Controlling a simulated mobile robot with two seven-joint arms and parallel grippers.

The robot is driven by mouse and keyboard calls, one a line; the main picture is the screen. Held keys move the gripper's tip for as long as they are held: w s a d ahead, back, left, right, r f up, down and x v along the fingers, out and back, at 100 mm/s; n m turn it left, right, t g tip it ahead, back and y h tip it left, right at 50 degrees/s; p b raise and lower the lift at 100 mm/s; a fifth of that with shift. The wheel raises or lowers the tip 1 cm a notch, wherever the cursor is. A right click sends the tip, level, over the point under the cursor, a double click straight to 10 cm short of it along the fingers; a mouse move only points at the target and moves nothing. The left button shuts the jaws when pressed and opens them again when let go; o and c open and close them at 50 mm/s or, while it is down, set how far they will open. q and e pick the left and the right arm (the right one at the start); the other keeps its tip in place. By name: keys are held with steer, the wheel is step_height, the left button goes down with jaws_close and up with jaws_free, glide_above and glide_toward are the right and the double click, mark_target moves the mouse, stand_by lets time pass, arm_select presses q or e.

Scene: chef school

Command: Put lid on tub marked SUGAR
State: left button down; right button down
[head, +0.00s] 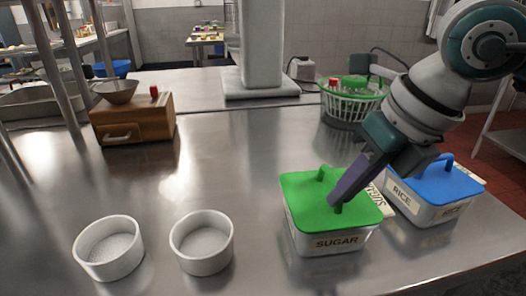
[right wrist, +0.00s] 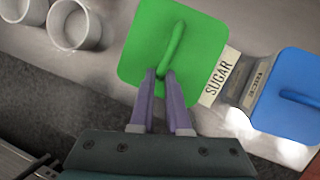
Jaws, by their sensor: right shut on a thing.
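The white tub marked SUGAR (head: 330,243) stands at the front right of the steel table. The green lid (head: 309,201) lies over its top and covers the opening in the head view; I cannot tell whether it is fully seated. My right gripper (head: 338,203) is shut on the lid's handle. In the right wrist view the purple fingers (right wrist: 163,78) close around the near end of the green handle (right wrist: 172,50), and the SUGAR label (right wrist: 219,77) shows beside the lid. My left gripper is not in view.
A tub marked RICE (head: 422,208) with a blue lid (head: 449,184) stands close on the right. Two white bowls (head: 108,248) (head: 202,242) stand to the left. A green basket (head: 350,104) is behind, and a wooden box (head: 133,120) is back left. The table's middle is clear.

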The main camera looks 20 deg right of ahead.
steer(key=c, duration=0.8)
jaws_free()
steer(key=v, duration=1)
steer(key=shift+f, duration=0.1)
